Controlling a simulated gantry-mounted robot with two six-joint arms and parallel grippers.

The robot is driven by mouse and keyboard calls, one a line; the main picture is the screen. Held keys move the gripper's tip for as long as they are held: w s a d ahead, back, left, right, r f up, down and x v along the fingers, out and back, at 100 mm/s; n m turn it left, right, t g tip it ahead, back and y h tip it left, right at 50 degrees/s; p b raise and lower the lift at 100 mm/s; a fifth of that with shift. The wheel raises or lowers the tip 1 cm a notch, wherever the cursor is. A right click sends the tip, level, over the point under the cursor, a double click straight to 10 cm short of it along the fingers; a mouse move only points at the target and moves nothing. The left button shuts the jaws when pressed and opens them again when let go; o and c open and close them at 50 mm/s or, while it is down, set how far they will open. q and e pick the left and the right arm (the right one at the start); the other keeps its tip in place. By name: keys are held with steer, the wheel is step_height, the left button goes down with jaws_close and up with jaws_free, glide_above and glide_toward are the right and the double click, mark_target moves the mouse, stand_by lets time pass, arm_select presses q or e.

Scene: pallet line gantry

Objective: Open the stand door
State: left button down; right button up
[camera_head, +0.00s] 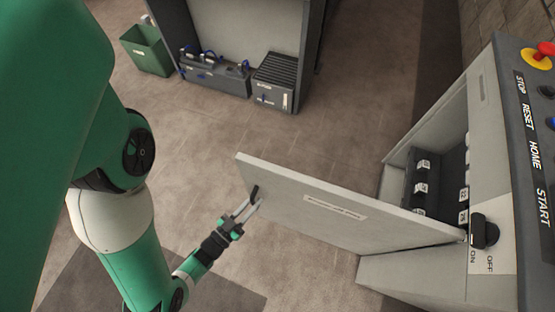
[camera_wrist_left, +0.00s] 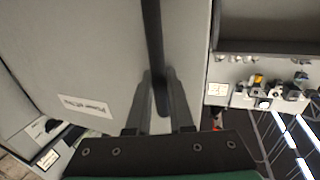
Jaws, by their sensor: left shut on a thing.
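The stand door (camera_head: 320,205) is a light grey panel with a white label, and it stands swung wide open from the grey stand (camera_head: 430,120). Dark equipment with white labels (camera_head: 421,188) shows inside. My left gripper (camera_head: 250,204) is at the door's free edge, shut on the black door handle (camera_head: 254,193). In the left wrist view the handle (camera_wrist_left: 152,45) is a dark vertical bar between the fingers (camera_wrist_left: 160,95), with the door (camera_wrist_left: 90,60) behind it. My right gripper is not in view.
A control panel (camera_head: 510,130) with a red button (camera_head: 545,48) and a black ON/OFF switch (camera_head: 485,231) is at the right. A green bin (camera_head: 146,50) and an open cabinet (camera_head: 245,40) stand at the back. The floor (camera_head: 290,135) between is clear.

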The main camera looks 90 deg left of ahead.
arm_select(q)
steer(key=shift+d, duration=0.15)
steer(key=c, duration=0.8)
jaws_free()
steer(key=b+v, duration=0.1)
steer(key=v, duration=1)
steer(key=shift+s+d, duration=0.15)
steer(key=shift+s, duration=0.05)
